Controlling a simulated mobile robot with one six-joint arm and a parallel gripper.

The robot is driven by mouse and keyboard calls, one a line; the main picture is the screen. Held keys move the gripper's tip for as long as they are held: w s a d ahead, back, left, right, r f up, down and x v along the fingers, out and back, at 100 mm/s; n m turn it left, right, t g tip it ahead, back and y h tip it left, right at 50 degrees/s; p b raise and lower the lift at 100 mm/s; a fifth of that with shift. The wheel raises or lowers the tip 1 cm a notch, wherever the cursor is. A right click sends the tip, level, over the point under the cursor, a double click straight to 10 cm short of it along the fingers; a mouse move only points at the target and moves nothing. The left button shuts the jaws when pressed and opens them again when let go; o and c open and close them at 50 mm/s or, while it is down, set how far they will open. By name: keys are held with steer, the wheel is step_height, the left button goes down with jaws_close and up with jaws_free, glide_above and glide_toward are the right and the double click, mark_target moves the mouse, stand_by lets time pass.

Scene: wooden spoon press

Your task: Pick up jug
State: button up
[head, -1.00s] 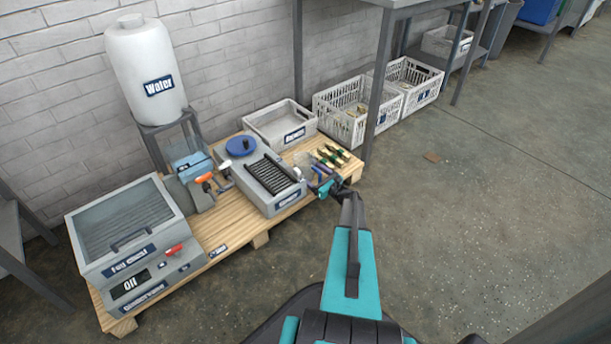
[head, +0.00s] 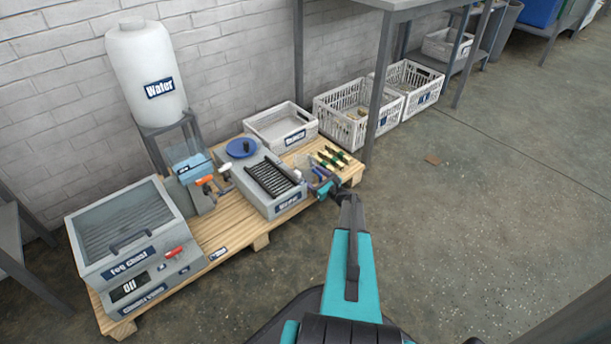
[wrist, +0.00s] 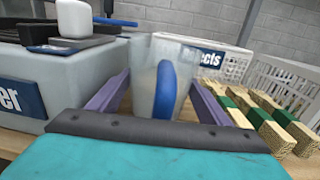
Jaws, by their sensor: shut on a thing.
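The jug (wrist: 182,62) is a clear, translucent vessel with a blue handle (wrist: 164,90) facing the wrist camera. My gripper (wrist: 158,92) has its two purple fingers on either side of the jug and is shut on it. The jug looks upright. In the head view my gripper (head: 319,184) is at the right end of the wooden pallet, just right of the grey water unit (head: 285,204). The jug is small and hard to make out there. Whether its base touches the pallet cannot be told.
Wooden pieces with green bands (head: 333,157) lie close right of the jug. A grey tray (head: 282,127) stands behind. The fog chest (head: 128,235) and water tank (head: 145,70) are left. A table leg (head: 378,90) rises behind right. Open floor lies right.

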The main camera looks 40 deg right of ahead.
steer(key=shift+r, duration=0.15)
step_height(320, 180, up, 18)
steer(key=p, duration=0.7)
stand_by(0.5)
